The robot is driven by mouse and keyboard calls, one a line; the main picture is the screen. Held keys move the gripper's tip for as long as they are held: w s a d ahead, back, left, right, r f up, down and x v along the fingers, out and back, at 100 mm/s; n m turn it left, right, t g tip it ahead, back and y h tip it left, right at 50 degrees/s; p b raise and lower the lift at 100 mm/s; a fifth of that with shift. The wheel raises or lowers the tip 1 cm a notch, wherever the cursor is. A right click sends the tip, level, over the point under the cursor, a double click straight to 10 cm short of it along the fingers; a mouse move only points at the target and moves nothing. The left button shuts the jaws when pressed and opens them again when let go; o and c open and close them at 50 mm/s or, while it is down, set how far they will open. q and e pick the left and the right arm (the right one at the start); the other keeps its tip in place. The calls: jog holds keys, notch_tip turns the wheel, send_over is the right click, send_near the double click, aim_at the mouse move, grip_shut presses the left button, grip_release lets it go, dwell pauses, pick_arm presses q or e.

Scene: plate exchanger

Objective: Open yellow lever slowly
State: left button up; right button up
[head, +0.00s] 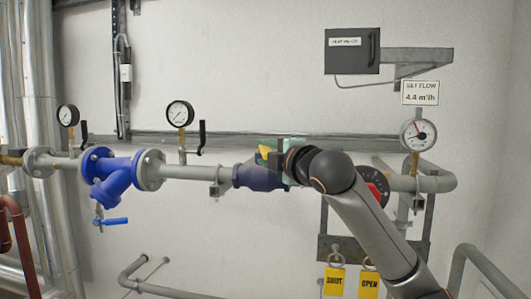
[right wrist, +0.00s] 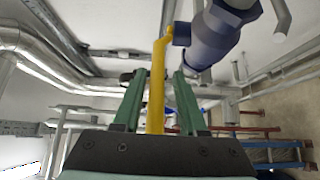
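The yellow lever (right wrist: 157,92) runs up the middle of the right wrist view, between the two green fingers of my right gripper (right wrist: 160,78). Gaps show on both sides of the lever, so the gripper looks open around it and not clamped. The lever's upper end bends to the blue valve body (right wrist: 210,38). In the head view, only a small yellow piece of the lever (head: 264,151) shows, beside my right gripper (head: 272,150). The blue valve (head: 258,177) sits on the grey horizontal pipe, partly hidden by my gripper and arm. My left gripper is not in view.
A pressure gauge (head: 180,114) and a larger blue fitting (head: 112,172) are left along the pipe. A flow gauge (head: 418,134) and a red knob (head: 374,187) are right. Yellow SHUT (head: 334,282) and OPEN (head: 369,285) tags hang below. White wall lies behind.

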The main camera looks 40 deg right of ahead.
jog(key=shift+o, duration=0.5)
jog(key=shift+a+r, duration=0.1)
jog(key=shift+r, duration=0.05)
jog(key=shift+s, duration=0.1)
jog(key=b+v, duration=0.4)
jog(key=v, duration=0.8)
jog(key=shift+s, duration=0.15)
